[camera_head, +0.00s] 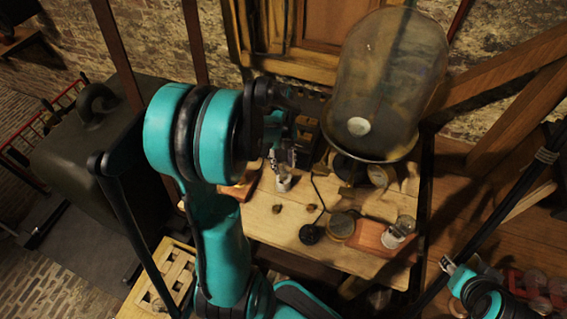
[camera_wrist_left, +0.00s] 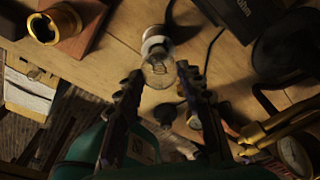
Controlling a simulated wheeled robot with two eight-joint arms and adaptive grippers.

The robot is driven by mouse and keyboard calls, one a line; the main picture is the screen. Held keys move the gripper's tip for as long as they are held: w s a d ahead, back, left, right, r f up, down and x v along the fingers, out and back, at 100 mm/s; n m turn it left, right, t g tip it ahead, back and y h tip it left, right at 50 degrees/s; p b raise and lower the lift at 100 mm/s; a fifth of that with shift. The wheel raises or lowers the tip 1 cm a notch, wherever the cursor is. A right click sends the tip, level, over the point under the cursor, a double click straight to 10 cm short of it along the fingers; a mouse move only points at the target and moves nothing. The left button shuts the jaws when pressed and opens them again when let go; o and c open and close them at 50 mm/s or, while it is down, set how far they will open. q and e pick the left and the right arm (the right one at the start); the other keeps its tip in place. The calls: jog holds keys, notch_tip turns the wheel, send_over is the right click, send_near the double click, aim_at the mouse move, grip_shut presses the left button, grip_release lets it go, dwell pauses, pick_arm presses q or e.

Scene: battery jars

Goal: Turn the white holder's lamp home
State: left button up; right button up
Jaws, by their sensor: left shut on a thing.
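The white holder (camera_wrist_left: 156,42) stands on the wooden bench top, with a clear glass lamp (camera_wrist_left: 158,70) at its mouth. In the head view the white holder (camera_head: 284,184) is small, below my left gripper (camera_head: 284,150), and the lamp is partly hidden by the gripper. In the left wrist view my left gripper's toothed fingers (camera_wrist_left: 160,84) are on either side of the lamp's glass, shut on it. How far the lamp is screwed in cannot be seen. My right gripper (camera_head: 448,266) is at the lower right, clear of the bench; its jaws are too small to read.
A large glass bell jar (camera_head: 388,80) stands at the back right of the bench. A brass holder (camera_wrist_left: 42,28) on a wooden block is beside the white holder. A reddish board (camera_head: 370,236) with another bulb (camera_head: 405,224) lies front right. A black cable crosses the bench.

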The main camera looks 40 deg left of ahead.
pick_arm(q)
jog(key=m, duration=0.2)
jog(key=shift+m, duration=0.4)
jog(key=o, duration=1.4)
jog(key=n, duration=0.7)
jog(key=shift+n+b, duration=0.3)
jog(key=c, duration=1)
jog(key=m, duration=0.5)
jog(key=shift+m, duration=0.3)
jog(key=shift+c, duration=0.2)
